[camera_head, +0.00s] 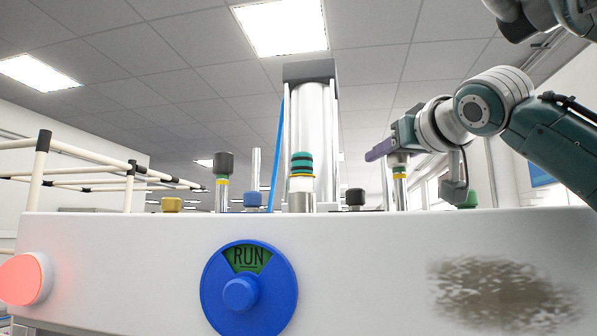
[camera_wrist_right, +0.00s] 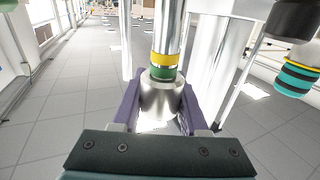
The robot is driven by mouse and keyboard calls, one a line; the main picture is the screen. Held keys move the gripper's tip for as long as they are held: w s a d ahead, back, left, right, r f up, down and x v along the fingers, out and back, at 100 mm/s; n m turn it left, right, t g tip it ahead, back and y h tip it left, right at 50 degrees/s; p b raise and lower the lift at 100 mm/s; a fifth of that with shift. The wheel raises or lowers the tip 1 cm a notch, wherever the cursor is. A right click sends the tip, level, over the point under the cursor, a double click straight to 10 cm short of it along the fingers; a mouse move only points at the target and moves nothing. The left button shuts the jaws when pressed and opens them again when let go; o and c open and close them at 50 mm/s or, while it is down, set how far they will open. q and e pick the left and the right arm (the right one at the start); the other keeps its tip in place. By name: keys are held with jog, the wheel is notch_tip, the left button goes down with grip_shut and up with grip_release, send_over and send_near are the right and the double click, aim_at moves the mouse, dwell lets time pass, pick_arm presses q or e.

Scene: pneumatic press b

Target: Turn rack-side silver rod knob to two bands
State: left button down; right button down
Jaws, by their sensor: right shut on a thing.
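A silver knob (camera_wrist_right: 160,100) sits between the purple fingers of my right gripper (camera_wrist_right: 158,118) in the right wrist view, and the gripper is shut on it. Beside the knob, the shiny rod (camera_wrist_right: 168,35) shows one yellow band (camera_wrist_right: 165,60) and one green band (camera_wrist_right: 163,73). In the head view my right gripper (camera_head: 381,150) is at the top of the right-hand chrome rod (camera_head: 400,192), with a yellow band (camera_head: 400,176) just below the gripper. The gripper hides the knob there. My left gripper is not in view.
A thick central cylinder (camera_head: 312,130) has a teal-banded knob (camera_head: 301,163) in front. A dark-topped rod (camera_head: 223,165) stands left. Small yellow (camera_head: 172,204), blue (camera_head: 252,199) and black (camera_head: 355,197) knobs stand low. The white panel (camera_head: 130,260) carries a blue RUN dial (camera_head: 270,307).

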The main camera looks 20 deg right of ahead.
jog(key=shift+d+m+h+b, duration=0.15)
jog(key=shift+m+h+b, duration=0.15)
jog(key=shift+m+h, duration=0.6)
jog(key=shift+g+h, duration=0.3)
jog(key=shift+c, duration=2.2)
grip_release()
